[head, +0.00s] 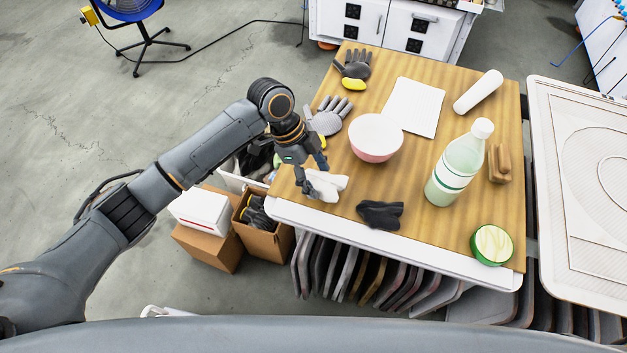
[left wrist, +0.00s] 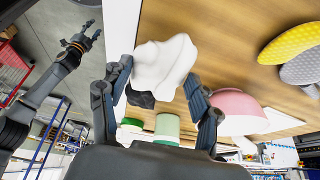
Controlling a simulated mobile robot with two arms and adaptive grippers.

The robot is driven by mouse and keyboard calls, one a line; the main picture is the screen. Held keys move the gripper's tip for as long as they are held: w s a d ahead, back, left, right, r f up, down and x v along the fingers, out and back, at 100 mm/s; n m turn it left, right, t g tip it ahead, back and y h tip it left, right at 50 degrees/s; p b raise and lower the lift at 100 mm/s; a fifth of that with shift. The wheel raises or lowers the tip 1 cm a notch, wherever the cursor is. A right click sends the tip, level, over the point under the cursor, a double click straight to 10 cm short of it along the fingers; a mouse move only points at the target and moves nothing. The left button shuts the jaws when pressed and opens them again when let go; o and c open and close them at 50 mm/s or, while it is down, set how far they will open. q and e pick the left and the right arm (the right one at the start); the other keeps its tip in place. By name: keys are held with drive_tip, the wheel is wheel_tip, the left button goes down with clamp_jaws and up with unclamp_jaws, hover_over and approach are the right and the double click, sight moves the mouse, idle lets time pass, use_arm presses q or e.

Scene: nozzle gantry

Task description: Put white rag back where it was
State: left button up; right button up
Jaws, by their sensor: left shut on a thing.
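The white rag (head: 329,185) is a crumpled cloth at the table's near left corner. My left gripper (head: 311,191) is shut on it from the left. In the left wrist view the white rag (left wrist: 163,65) is bunched between the fingertips of the left gripper (left wrist: 156,84). The rag is over the table or touching it; I cannot tell which. My right gripper (left wrist: 91,35) shows small at the upper left of the left wrist view, its fingers apart and empty, away from the table. It is not in the head view.
On the wooden table (head: 310,217) are a black rag (head: 380,214), pink-white bowl (head: 375,137), bottle (head: 459,165), green-rimmed tin (head: 491,245), brown block (head: 499,164), white roll (head: 478,92), paper (head: 413,107) and gloves (head: 328,118). Cardboard boxes (head: 262,243) stand on the floor at left.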

sight(309, 178)
use_arm(q)
drive_tip(key=f, duration=0.1)
drive_tip(key=f+p, duration=0.1)
drive_tip(key=f, duration=0.1)
drive_tip(key=shift+s+a+f+p, duration=0.15)
drive_tip(key=shift+a+p, duration=0.1)
drive_tip(key=shift+p, duration=0.1)
drive_tip(key=shift+f, duration=0.3)
use_arm(e)
drive_tip(key=shift+s+r, duration=0.75)
drive_tip(key=shift+s, duration=0.2)
use_arm(q)
drive_tip(key=o, duration=1.1)
use_arm(e)
drive_tip(key=shift+w+a, duration=0.1)
drive_tip(key=shift+w, duration=0.1)
use_arm(q)
drive_tip(key=shift+r, duration=0.15)
use_arm(e)
drive_tip(key=shift+r, duration=0.1)
use_arm(q)
drive_tip(key=b+v, duration=0.2)
drive_tip(key=v, duration=1)
drive_tip(key=shift+b, duration=0.3)
use_arm(e)
wheel_tip(309, 178, down, 2)
drive_tip(key=shift+w+f, duration=0.1)
drive_tip(key=shift+f, duration=0.1)
use_arm(q)
drive_tip(key=shift+d, duration=0.1)
